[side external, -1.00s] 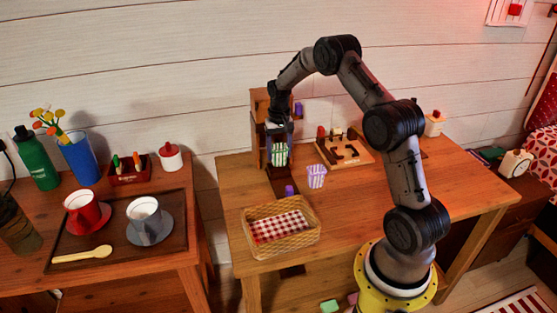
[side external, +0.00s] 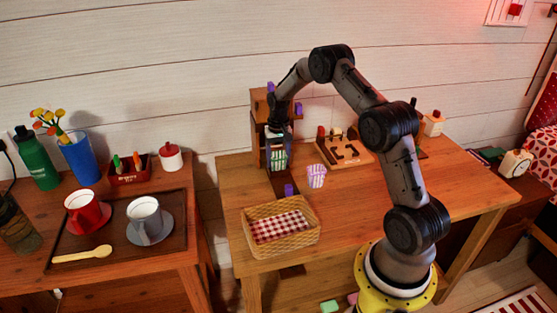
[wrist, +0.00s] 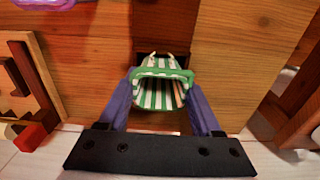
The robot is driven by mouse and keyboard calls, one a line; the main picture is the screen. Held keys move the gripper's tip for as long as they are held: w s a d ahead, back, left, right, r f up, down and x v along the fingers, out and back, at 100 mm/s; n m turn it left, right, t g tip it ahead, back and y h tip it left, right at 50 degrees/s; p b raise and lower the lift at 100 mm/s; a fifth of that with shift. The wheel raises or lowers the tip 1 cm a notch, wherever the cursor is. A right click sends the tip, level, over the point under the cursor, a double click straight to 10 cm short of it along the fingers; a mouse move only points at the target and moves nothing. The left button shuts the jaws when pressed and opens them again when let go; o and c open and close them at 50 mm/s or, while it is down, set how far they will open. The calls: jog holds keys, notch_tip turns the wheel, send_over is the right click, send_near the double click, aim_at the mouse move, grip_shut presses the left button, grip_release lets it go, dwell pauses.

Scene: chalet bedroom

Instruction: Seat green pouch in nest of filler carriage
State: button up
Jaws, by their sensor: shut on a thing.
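The green pouch (side external: 278,159), striped green and white, is held upright by my gripper (side external: 277,140) at the wooden filler stand (side external: 258,125) on the right-hand table. In the wrist view the pouch (wrist: 160,88) has an open top with a green rim, and the two blue-grey fingers of my gripper (wrist: 160,98) close on its sides. The pouch is over or at the dark carriage track (side external: 283,184) that runs out from the stand. The nest is hidden under the pouch, so I cannot tell whether its base touches it.
A purple striped pouch (side external: 316,176) stands just right of the track. A woven basket with checked cloth (side external: 282,246) sits at the front. A wooden puzzle board (side external: 345,150) lies behind.

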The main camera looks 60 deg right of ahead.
jog(key=shift+s+a+f, duration=0.2)
jog(key=shift+f, duration=0.2)
jog(key=shift+s+a+f, duration=0.15)
jog(key=shift+f, duration=0.2)
jog(key=o, duration=1.3)
jog(key=shift+o, duration=0.2)
notch_tip(320, 180, up, 13)
jog(key=s+a+r+n+t, duration=0.1)
jog(key=s+a+r+n, duration=0.15)
jog(key=a+r, duration=0.7)
jog(key=s+a+r+n+t, duration=0.1)
jog(key=s+a+r+n, duration=0.1)
jog(key=s+a+r, duration=0.55)
jog(key=s+a+f+n+t, duration=0.1)
jog(key=s+a+n, duration=0.1)
jog(key=s+a, duration=0.3)
jog(key=s+a+n+t, duration=0.2)
jog(key=s+a, duration=0.3)
jog(key=s, duration=0.7)
jog(key=shift+s+a+f, duration=0.15)
jog(key=shift+s+f, duration=0.25)
jog(key=shift+n, duration=0.25)
